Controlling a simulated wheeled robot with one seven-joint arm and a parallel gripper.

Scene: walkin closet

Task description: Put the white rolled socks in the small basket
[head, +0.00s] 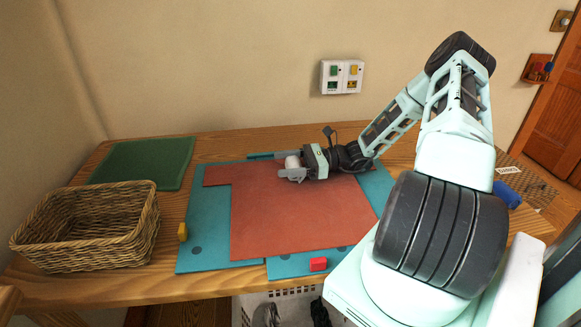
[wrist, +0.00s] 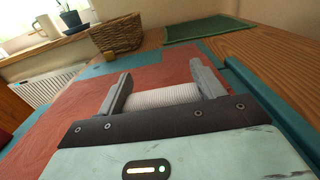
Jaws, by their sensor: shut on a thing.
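The white rolled socks (wrist: 165,97) are between the two fingers of my gripper (wrist: 165,88) in the wrist view, with a ribbed white surface showing. In the head view my gripper (head: 288,168) is shut on the socks (head: 292,161), over the far part of the red cloth. I cannot tell whether the socks touch the cloth. The small wicker basket (head: 88,246) stands at the left end of the table, well to the left of my gripper. Its visible inside looks empty. It also shows in the wrist view (wrist: 117,36), ahead of the fingers.
A red cloth (head: 300,222) lies over teal mats (head: 207,225) on the wooden table. A green mat (head: 145,162) lies behind the basket. A yellow block (head: 183,232) and a red block (head: 318,264) sit near the front. A blue object (head: 507,194) is at right.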

